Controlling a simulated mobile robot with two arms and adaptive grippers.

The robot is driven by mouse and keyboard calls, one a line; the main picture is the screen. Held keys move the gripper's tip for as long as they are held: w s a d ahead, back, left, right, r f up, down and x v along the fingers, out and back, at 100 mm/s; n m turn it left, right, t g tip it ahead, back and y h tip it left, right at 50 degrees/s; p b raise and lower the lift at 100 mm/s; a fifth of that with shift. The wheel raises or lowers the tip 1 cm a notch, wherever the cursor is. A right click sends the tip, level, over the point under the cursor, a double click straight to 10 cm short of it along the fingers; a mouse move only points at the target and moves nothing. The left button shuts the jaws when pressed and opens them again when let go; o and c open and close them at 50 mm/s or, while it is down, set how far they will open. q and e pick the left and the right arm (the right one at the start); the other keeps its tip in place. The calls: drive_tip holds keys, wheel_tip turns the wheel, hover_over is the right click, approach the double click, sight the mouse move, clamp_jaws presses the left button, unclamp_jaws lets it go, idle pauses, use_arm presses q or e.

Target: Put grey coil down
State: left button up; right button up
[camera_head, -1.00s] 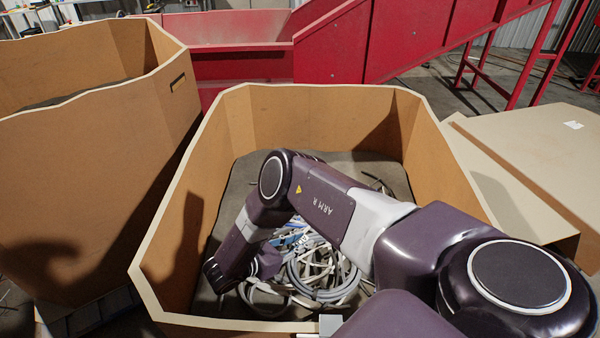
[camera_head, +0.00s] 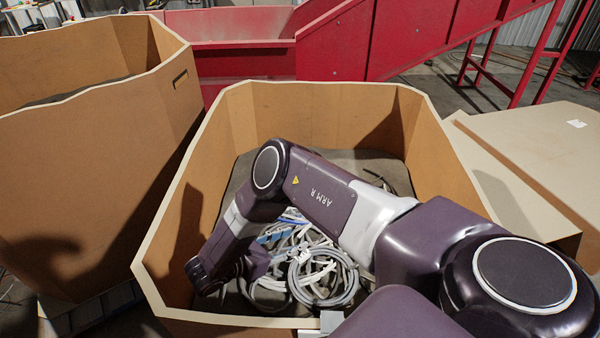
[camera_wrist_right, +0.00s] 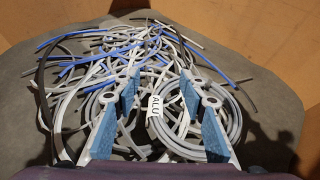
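The grey coil (camera_head: 345,292) rests on a heap of cable scrap inside the near cardboard box. In the right wrist view, a grey coil (camera_wrist_right: 236,120) lies under and around the right finger. A white tag marked "ALU" (camera_wrist_right: 155,117) shows between the fingers. My right gripper (camera_wrist_right: 160,82) is open, its two blue-padded fingers well apart over the heap, with nothing visibly clamped between them. In the head view its fingers are hidden behind my own arm and wrist. My left gripper is in neither view.
The near box (camera_head: 290,97) has high walls around my right arm. Grey, white and blue cable pieces (camera_wrist_right: 90,60) fill its middle; bare dark floor surrounds them. Another tall box (camera_head: 90,150) stands left, a red machine (camera_head: 400,40) behind, and flat cardboard (camera_head: 540,150) lies right.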

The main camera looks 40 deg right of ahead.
drive_tip(key=shift+v, duration=1.5)
